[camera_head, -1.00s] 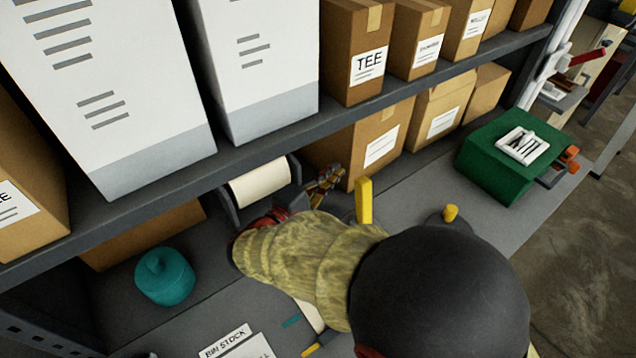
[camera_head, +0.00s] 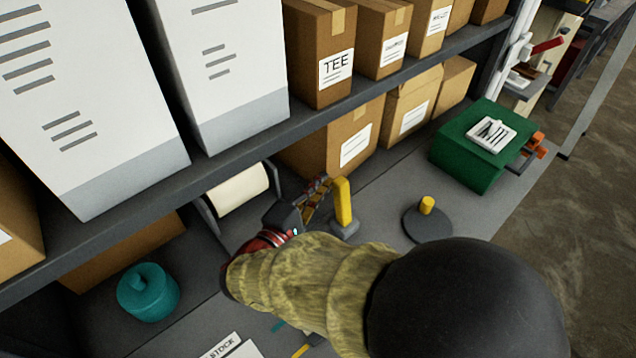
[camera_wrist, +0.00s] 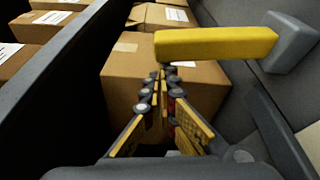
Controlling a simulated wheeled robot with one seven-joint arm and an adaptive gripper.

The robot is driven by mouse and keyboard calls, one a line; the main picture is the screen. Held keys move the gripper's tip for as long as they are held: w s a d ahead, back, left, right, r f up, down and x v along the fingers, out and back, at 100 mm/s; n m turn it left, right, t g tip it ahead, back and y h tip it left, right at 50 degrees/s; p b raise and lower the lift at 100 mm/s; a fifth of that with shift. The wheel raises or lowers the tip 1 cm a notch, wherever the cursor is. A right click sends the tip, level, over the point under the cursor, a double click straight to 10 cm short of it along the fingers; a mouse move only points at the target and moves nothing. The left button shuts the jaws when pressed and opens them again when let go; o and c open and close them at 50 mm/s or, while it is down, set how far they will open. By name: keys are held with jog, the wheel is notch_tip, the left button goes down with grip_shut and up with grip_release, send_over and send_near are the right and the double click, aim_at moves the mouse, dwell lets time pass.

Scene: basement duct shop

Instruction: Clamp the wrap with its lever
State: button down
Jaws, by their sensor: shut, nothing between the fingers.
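The yellow lever (camera_head: 343,202) stands upright on a small grey base on the bench. In the wrist view, the lever (camera_wrist: 215,42) crosses the upper middle, just past my fingertips, with its grey base (camera_wrist: 290,42) to the right. My gripper (camera_head: 324,184) is shut and empty, immediately left of the lever; I cannot tell if they touch. In the wrist view, my gripper's fingers (camera_wrist: 163,78) meet just below the lever's left end. A cream roll (camera_head: 238,190) sits in a dark holder behind my gripper; I cannot tell if it is the wrap. My forearm hides part of the bench.
Cardboard boxes (camera_head: 352,140) stand behind the lever under the shelf (camera_head: 250,140). A round dark base with a yellow knob (camera_head: 427,206) is to the right, then a green box (camera_head: 470,165). A teal canister (camera_head: 148,292) is at left.

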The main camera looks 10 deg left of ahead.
jog(key=s+d+m+b, duration=0.2)
jog(key=s+d+b, duration=0.4)
jog(key=s+d, duration=0.2)
jog(key=shift+d+f+t, duration=0.35)
jog(key=shift+d+t, duration=0.05)
jog(key=shift+d, duration=0.25)
jog(key=shift+s+d+f, duration=0.1)
jog(key=shift+s, duration=0.05)
dwell(0.3)
jog(key=v, duration=1.2)
jog(key=shift+a, duration=0.3)
